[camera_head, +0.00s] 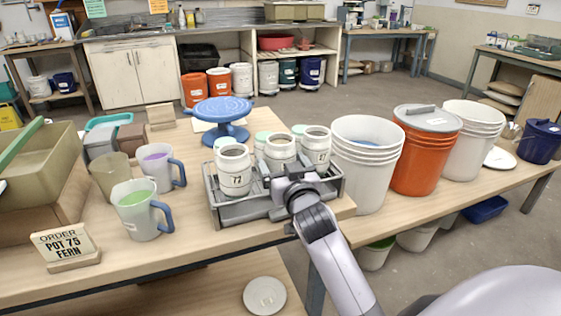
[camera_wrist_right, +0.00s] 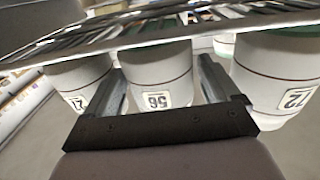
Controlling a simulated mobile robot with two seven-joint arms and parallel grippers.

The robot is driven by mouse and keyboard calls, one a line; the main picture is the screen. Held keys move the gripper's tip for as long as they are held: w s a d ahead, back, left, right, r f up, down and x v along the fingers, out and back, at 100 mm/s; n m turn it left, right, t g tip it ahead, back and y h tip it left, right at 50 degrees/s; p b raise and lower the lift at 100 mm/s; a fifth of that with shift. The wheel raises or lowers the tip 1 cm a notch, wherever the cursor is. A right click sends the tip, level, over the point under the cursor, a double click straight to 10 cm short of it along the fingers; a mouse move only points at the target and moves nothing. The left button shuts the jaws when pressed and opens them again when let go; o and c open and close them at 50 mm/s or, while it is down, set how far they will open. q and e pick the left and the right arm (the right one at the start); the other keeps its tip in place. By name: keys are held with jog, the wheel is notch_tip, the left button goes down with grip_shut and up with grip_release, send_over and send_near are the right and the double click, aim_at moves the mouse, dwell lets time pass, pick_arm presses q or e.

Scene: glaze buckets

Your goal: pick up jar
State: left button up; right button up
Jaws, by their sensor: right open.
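Several white glaze jars stand in a grey metal tray (camera_head: 224,212) on the bench. The front row has a left jar (camera_head: 234,168) labelled 77, a middle jar (camera_head: 280,150) and a right jar (camera_head: 317,143). My right gripper (camera_head: 290,172) is open at the tray's front, before the middle jar. In the right wrist view, the middle jar (camera_wrist_right: 155,72) shows between the two fingers (camera_wrist_right: 163,85), with neighbouring jars (camera_wrist_right: 283,75) on both sides. No grip on it shows. The middle jar's front is partly hidden in the head view. My left gripper is not in view.
A card (camera_head: 66,244) reads "ORDER POT 75 FERN". Two measuring jugs (camera_head: 142,210) and a blue turntable (camera_head: 223,110) stand left of and behind the tray. White bucket (camera_head: 365,165) and orange bucket (camera_head: 422,155) stand close to its right. Bench front is clear.

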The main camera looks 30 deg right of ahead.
aim_at(285, 158)
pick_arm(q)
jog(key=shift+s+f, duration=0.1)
pick_arm(e)
jog(key=c, duration=1)
jog(key=shift+w+r, duration=0.1)
jog(key=shift+r, duration=0.05)
jog(key=c, duration=0.4)
jog(key=shift+r, duration=0.15)
jog(key=shift+r+p, duration=0.3)
jog(key=shift+r, duration=0.9)
pick_arm(q)
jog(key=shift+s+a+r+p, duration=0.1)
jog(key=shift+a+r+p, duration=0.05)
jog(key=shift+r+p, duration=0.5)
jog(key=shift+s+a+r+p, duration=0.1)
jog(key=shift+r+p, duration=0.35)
jog(key=shift+p, duration=0.25)
pick_arm(e)
notch_tip(285, 158, up, 17)
jog(key=shift+r, duration=0.15)
